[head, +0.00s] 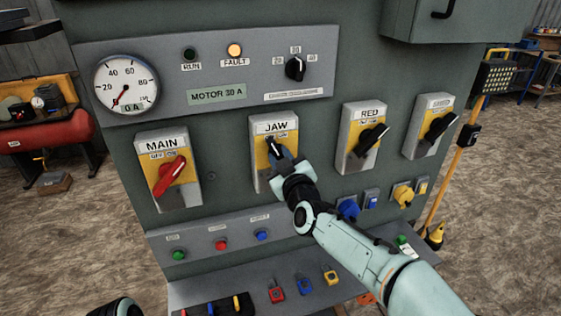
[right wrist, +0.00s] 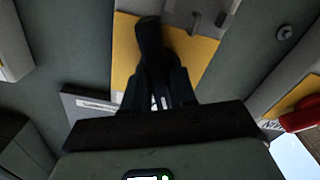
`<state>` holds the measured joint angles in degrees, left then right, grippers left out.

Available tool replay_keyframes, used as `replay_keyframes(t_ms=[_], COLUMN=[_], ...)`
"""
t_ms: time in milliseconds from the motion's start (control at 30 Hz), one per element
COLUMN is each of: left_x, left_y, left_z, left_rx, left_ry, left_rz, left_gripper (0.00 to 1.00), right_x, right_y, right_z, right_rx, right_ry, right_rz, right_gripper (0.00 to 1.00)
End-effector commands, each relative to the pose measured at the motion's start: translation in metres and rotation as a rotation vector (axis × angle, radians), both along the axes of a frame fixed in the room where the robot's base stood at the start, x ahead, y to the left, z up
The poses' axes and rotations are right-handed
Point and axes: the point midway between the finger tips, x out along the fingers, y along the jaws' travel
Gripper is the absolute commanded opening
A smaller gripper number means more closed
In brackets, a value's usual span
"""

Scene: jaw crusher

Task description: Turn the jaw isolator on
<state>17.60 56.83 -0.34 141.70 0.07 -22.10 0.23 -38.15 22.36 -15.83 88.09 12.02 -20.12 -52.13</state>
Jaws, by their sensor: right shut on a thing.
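The jaw isolator (head: 259,178) is a grey box with a yellow plate, labelled JAW, in the middle of the cabinet front. My right gripper (head: 279,158) is at it, shut on its black handle (right wrist: 150,45). In the head view the handle's tip shows just above the fingers, tilted up and to the left, below the OFF/ON marks. The fingers hide the handle's lower part and pivot. In the right wrist view the gripper (right wrist: 160,90) has its fingers closed around the handle, over the yellow plate.
The MAIN isolator (head: 168,172) with a red handle stands to the left. The RED isolator (head: 361,140) and another isolator (head: 429,128) with black handles stand to the right. The fault lamp (head: 235,50) glows amber; the dial (head: 126,86) reads near zero. Padlocks (head: 304,285) sit on the lower shelf.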

Motion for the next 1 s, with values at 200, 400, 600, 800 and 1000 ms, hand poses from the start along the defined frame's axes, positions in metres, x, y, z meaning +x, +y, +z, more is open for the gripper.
replay_keyframes(t_ms=[200,400,600,800,1000], left_x=[-0.007,-0.011,-0.015,-0.017,-0.020], left_y=[0.000,0.000,0.000,0.000,0.000], left_z=[-0.010,-0.016,-0.021,-0.026,-0.030], left_rx=[0.001,0.000,0.000,0.000,0.000], left_ry=[0.008,0.012,0.017,0.020,0.022], left_rz=[0.000,0.000,0.000,0.000,0.000], left_gripper=[0.43,0.43,0.43,0.43,0.43], right_x=[0.000,0.000,0.000,0.001,0.001], right_y=[-0.001,-0.001,-0.001,-0.002,-0.002], right_z=[-0.002,-0.001,-0.001,-0.001,-0.001], right_rx=[0.198,0.380,0.559,0.740,0.906], right_ry=[0.064,0.123,0.183,0.240,0.294], right_rz=[-0.001,-0.001,0.000,-0.002,0.000], right_gripper=[0.00,0.00,0.00,0.00,0.00])
